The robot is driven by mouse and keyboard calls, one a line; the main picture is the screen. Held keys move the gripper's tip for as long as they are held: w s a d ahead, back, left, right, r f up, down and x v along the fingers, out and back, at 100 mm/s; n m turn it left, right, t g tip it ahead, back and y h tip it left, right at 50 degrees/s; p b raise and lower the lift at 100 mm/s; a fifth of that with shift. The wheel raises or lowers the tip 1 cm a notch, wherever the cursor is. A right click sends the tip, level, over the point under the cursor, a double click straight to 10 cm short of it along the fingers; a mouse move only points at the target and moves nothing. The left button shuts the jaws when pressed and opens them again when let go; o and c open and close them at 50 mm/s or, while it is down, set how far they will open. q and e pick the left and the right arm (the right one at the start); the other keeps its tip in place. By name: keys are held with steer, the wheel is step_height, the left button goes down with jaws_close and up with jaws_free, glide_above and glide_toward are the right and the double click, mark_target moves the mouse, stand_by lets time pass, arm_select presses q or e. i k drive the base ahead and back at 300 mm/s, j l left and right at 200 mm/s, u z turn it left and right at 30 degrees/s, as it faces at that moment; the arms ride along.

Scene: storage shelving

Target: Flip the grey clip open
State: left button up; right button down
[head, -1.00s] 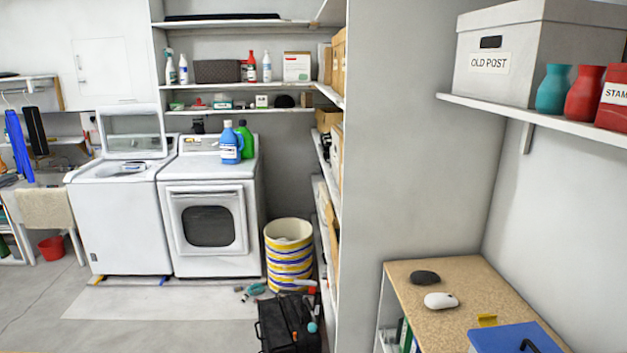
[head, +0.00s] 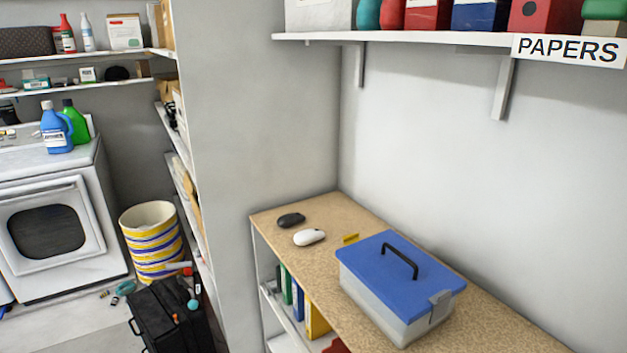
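The grey clip (head: 440,297) is on the near right end of a box with a blue lid (head: 392,268) and a clear, whitish body (head: 372,304). The clip lies against the lid's edge and the box's end wall and looks closed. The lid is down, with a black handle (head: 401,256) standing up on it. The box rests on a speckled tan worktop (head: 480,322). Neither of my grippers shows in the head view.
A white mouse (head: 309,237), a dark mouse (head: 290,220) and a small yellow item (head: 350,239) lie beyond the box. A wall shelf (head: 440,42) hangs above. A black case (head: 170,318) stands on the floor at left. The worktop right of the box is clear.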

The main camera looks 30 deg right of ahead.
mark_target(440, 300)
steer(key=z, duration=1.6)
